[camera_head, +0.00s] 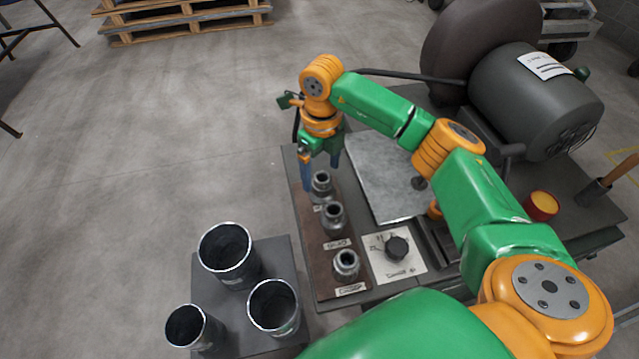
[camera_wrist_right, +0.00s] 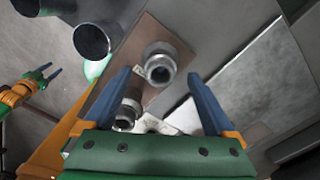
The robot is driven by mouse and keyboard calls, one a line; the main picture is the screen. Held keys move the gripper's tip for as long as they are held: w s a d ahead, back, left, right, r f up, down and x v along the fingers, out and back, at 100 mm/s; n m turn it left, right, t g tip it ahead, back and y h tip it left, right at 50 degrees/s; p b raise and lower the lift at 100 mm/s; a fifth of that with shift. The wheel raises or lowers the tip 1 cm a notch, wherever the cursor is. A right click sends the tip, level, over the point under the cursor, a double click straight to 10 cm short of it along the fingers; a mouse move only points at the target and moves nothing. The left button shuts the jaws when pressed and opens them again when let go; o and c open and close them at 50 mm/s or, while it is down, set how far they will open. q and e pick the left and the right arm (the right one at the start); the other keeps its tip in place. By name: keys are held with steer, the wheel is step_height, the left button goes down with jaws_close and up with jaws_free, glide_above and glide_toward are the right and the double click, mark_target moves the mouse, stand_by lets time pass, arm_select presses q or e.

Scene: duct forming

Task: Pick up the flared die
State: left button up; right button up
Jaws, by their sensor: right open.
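Three grey metal dies stand upright in a row on a brown strip in the head view: a far die (camera_head: 322,184), a middle die (camera_head: 333,215) and a near die (camera_head: 346,264). Their labels are too small to read surely, so I cannot tell which is the flared die. My right gripper (camera_head: 321,174) is open, fingers pointing down around the far die's place. In the right wrist view, one die (camera_wrist_right: 160,65) shows between and beyond the open fingers; another die (camera_wrist_right: 127,113) is partly hidden behind a finger. My left gripper (camera_wrist_right: 48,72) appears open and empty at that view's left edge.
Several dark open ducts (camera_head: 227,250) stand on a grey block left of the bench. A large motor (camera_head: 535,100) stands at the back right. A pallet (camera_head: 185,18) lies far behind.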

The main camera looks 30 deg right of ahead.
mark_target(322, 183)
step_height(322, 183, down, 5)
steer(key=shift+d+r+p, duration=0.1)
steer(key=shift+r+p, duration=0.05)
steer(key=shift+p, duration=0.25)
jaws_close()
